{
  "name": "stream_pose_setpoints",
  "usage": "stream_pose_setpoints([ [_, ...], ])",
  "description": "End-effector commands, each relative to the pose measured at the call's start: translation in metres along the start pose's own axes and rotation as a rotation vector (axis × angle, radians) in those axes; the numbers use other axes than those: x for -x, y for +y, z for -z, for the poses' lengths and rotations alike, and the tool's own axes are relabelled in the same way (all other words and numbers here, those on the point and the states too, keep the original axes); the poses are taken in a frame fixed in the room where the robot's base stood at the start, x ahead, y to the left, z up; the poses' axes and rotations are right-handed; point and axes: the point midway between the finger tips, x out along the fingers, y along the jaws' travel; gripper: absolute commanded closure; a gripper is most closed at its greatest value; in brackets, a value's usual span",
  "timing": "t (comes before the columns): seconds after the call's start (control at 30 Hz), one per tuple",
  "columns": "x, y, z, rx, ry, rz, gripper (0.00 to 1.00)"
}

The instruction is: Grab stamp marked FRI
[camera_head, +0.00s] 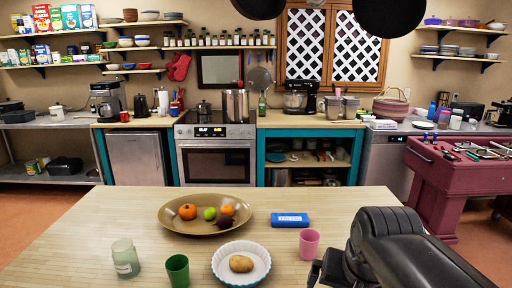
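No stamp with a readable FRI mark shows. A blue rectangular object (290,219) lies on the wooden table (80,235), right of the large bowl. It bears a pale label whose letters are too small to read, and I cannot tell whether it is the stamp. My black arm comes in at the lower right. The part that may be my gripper (322,272) is at the bottom edge, near the pink cup and in front of the blue object. Its fingers are not clear, so I cannot see whether it is open or holds anything.
A tan oval bowl (170,222) holds fruit. A white fluted dish (222,266) holds a potato (241,264). A pink cup (309,243), a green cup (177,270) and a pale green jar (125,258) stand nearby. The table's left side and back right are clear.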

Motion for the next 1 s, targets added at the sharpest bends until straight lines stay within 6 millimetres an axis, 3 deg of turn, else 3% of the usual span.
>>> stream_pose_setpoints([
  [0.1, -0.002, 0.001, -0.027, 0.153, 0.048, 0.017, 0.0],
  [0.2, -0.004, 0.003, -0.041, 0.244, 0.076, 0.023, 0.0],
  [0.47, -0.007, 0.004, -0.051, 0.317, 0.096, 0.025, 0.0],
  [1.0, -0.007, 0.004, -0.05, 0.313, 0.095, 0.025, 0.41],
])
